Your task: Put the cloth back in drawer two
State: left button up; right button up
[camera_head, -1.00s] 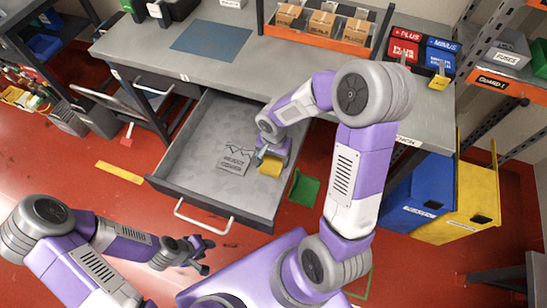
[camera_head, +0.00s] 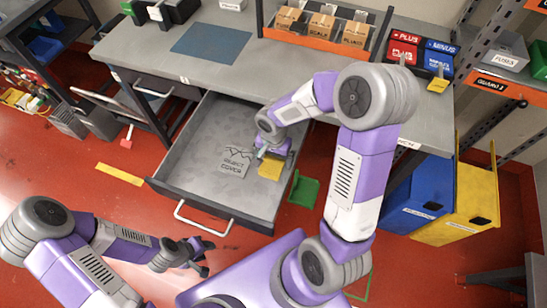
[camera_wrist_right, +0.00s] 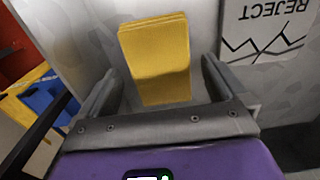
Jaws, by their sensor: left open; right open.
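A folded yellow cloth (camera_head: 270,168) lies in the open drawer (camera_head: 180,183), near its right wall. It also shows in the right wrist view (camera_wrist_right: 158,62), lying between and beyond the fingers. My right gripper (camera_wrist_right: 155,95) is open and empty of the cloth, over the drawer's right side; it also shows in the head view (camera_head: 268,155). My left gripper (camera_head: 203,256) is open, out in front of the drawer at the lower left, away from the cloth.
A flat reject cover sheet (camera_head: 235,162) lies in the drawer beside the cloth. The drawer handle (camera_head: 203,222) faces me. A green item (camera_head: 304,188) is on the floor by the drawer.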

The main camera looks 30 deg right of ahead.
aim_at(273, 162)
notch_tip(273, 162, up, 11)
jog(key=p, duration=0.3)
dwell(0.5)
